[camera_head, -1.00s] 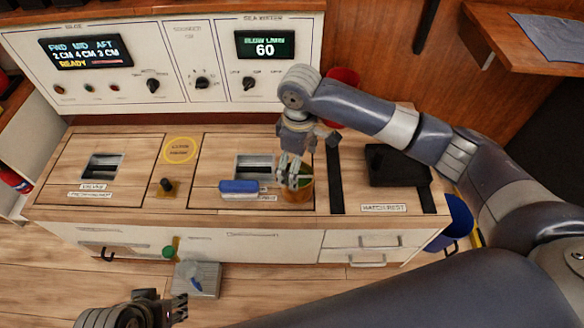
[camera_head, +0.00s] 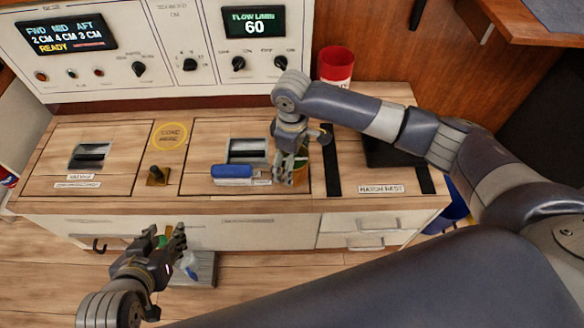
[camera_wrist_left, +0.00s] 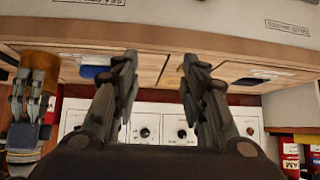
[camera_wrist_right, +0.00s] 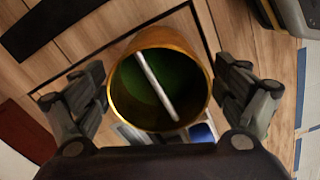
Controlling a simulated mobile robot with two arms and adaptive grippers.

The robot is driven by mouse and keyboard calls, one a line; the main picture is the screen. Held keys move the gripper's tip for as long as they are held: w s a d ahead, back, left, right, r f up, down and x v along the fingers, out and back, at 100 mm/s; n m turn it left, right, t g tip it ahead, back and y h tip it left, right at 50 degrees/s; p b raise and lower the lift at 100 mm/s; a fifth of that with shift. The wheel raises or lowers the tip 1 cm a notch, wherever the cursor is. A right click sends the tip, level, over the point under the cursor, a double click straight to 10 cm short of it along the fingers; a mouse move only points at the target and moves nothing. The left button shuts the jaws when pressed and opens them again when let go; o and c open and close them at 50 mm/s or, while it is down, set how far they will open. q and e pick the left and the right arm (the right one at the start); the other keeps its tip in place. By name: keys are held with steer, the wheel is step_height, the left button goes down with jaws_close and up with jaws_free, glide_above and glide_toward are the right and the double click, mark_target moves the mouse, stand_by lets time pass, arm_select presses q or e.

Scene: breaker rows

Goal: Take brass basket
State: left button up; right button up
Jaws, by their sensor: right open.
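The brass basket (camera_wrist_right: 192,62) is a round brass cup with a dark green inside and a pale bar across its mouth. It stands on the wooden counter, partly hidden behind my right gripper (camera_head: 290,172) in the head view. In the right wrist view, the open fingers of my right gripper (camera_wrist_right: 160,70) are on either side of the basket, with visible gaps. The basket (camera_wrist_left: 40,60) also shows at the left of the left wrist view. My left gripper (camera_head: 166,238) is open and empty in front of the counter.
A blue-and-white block (camera_head: 232,172) lies left of the basket by a slot. A red cup (camera_head: 336,66) stands behind my right arm. A black stub (camera_head: 157,175) rises from the counter. A dark hatch plate (camera_head: 385,150) lies to the right. A grey box (camera_head: 200,270) is below the counter.

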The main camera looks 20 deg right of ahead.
step_height(320, 180, down, 3)
steer(key=shift+r+b, duration=0.2)
steer(key=shift+b, duration=0.25)
arm_select(q)
steer(key=w+d+r+t, duration=0.1)
steer(key=w+r+t, duration=0.2)
steer(key=w+r, duration=0.1)
steer(key=shift+d+r+h, duration=0.2)
steer(key=shift+d+h, duration=0.15)
steer(key=shift+h, duration=0.05)
steer(key=shift+w, duration=0.1)
arm_select(e)
steer(key=c, duration=1.3)
